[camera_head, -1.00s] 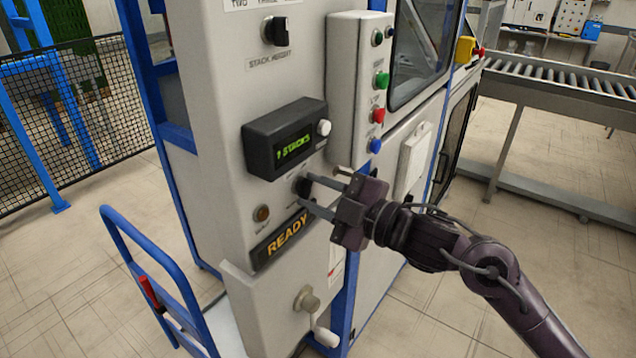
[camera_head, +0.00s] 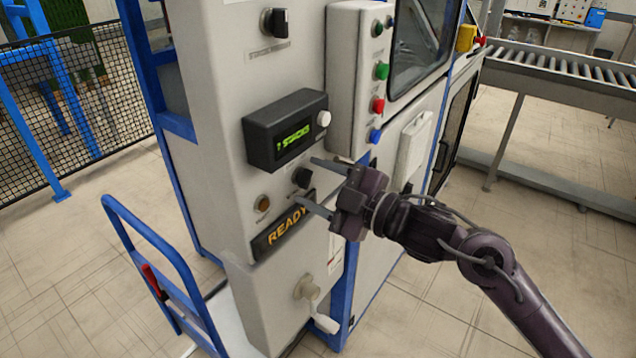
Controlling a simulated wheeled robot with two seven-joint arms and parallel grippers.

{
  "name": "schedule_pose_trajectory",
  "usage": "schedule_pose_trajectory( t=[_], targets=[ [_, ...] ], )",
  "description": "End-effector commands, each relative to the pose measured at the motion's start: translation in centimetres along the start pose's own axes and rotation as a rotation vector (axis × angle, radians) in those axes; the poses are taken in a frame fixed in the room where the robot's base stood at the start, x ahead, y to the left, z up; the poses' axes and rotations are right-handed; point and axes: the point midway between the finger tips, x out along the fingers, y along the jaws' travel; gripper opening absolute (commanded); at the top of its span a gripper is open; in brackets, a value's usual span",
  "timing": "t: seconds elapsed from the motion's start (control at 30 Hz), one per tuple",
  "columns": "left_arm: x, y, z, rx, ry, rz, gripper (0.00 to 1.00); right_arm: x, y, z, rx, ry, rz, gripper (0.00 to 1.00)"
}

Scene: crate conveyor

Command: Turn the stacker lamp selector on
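A small black selector knob (camera_head: 303,178) sits on the grey machine panel, below the display box (camera_head: 286,130) and above the READY sign (camera_head: 283,233). An amber lamp (camera_head: 263,204) is to its left. My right gripper (camera_head: 315,182) comes in from the right. It is open, with one finger above and one finger below the knob, and I see a gap around the knob. I cannot tell whether the fingertips touch the panel. The labels by the knob are too small to read. My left gripper is not in view.
Another black selector (camera_head: 276,22) is higher on the panel. A box with coloured buttons (camera_head: 345,80) stands out at the right. A white-handled crank (camera_head: 310,290) is below. A blue cart handle (camera_head: 160,250) is at the lower left and a roller conveyor (camera_head: 560,75) at the right.

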Motion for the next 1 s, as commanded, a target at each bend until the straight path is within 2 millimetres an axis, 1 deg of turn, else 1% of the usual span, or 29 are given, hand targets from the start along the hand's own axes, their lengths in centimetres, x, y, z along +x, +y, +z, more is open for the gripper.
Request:
schedule_pose_trajectory(
  t=[0.27, 0.37, 0.6, 0.7, 0.83, 1.0],
  targets=[
    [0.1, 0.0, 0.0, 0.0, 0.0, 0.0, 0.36, -0.3, 0.0, 0.0, -0.001, 0.0, 0.002, 0.53],
    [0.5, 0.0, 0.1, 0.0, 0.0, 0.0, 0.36, -1.4, 0.0, 0.2, -0.002, -0.002, 0.002, 0.53],
    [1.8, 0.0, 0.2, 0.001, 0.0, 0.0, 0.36, -5.5, -0.3, 0.3, -0.004, -0.004, -0.002, 0.53],
    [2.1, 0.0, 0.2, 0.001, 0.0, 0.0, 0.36, -6.8, -0.1, 0.3, -0.001, -0.003, 0.001, 0.53],
    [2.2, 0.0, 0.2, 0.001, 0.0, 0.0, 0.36, -7.7, -0.1, 0.1, -0.001, -0.001, 0.0, 0.53],
    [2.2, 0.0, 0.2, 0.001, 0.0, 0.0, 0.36, -7.8, 0.0, 0.0, 0.0, 0.001, 0.0, 0.53]
  ],
)
